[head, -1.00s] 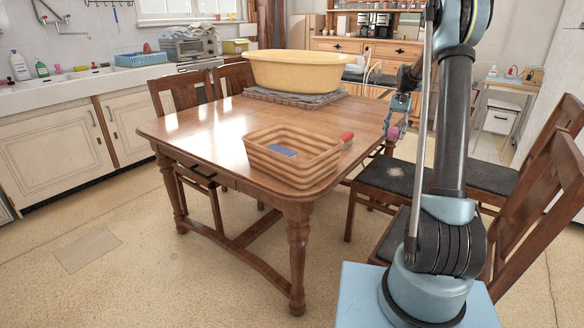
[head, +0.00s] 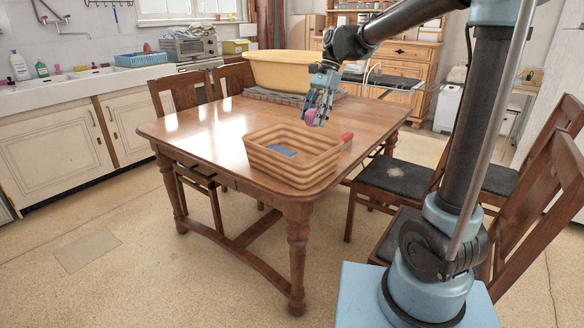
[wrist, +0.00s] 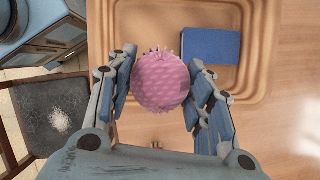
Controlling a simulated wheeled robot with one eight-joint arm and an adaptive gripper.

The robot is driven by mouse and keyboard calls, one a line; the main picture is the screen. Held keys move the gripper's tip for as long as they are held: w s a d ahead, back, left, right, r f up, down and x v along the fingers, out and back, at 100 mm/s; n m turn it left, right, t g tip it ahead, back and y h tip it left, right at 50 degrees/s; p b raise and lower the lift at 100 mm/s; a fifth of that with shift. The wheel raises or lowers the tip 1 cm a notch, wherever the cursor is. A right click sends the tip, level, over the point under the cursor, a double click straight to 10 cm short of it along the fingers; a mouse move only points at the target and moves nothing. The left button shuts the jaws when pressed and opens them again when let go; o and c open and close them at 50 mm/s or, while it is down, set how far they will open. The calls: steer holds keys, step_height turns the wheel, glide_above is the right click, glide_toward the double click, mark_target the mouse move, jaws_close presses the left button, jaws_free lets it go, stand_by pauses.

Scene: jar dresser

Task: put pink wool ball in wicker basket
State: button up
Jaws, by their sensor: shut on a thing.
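The pink wool ball (wrist: 162,82) is between the two fingers of my gripper (head: 319,112), which is shut on it. In the head view the ball (head: 311,118) hangs above the table, near the back right part of the wicker basket. The wicker basket (head: 275,165) is a striped tan rectangular container standing on the table. In the wrist view the basket rim (wrist: 264,60) lies below and beyond the ball, and the ball covers part of it.
A blue flat item (wrist: 212,46) lies inside the basket. A yellow tub (head: 275,72) stands on a folded cloth at the table's back. Chairs (head: 395,180) flank the table (head: 205,130), whose left part is clear.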

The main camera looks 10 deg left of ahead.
steer(key=shift+m, duration=0.3)
steer(key=shift+d+f+x, duration=0.1)
steer(key=shift+d+x, duration=0.25)
steer(key=shift+x, duration=2.25)
steer(key=shift+d+f+x, duration=0.1)
steer(key=shift+d+x, duration=0.2)
steer(key=shift+x, duration=2.25)
steer(key=shift+d+f+x, duration=0.1)
steer(key=shift+d+x, duration=0.25)
steer(key=shift+x, duration=2.25)
steer(key=o, duration=1)
steer(key=shift+o, duration=0.2)
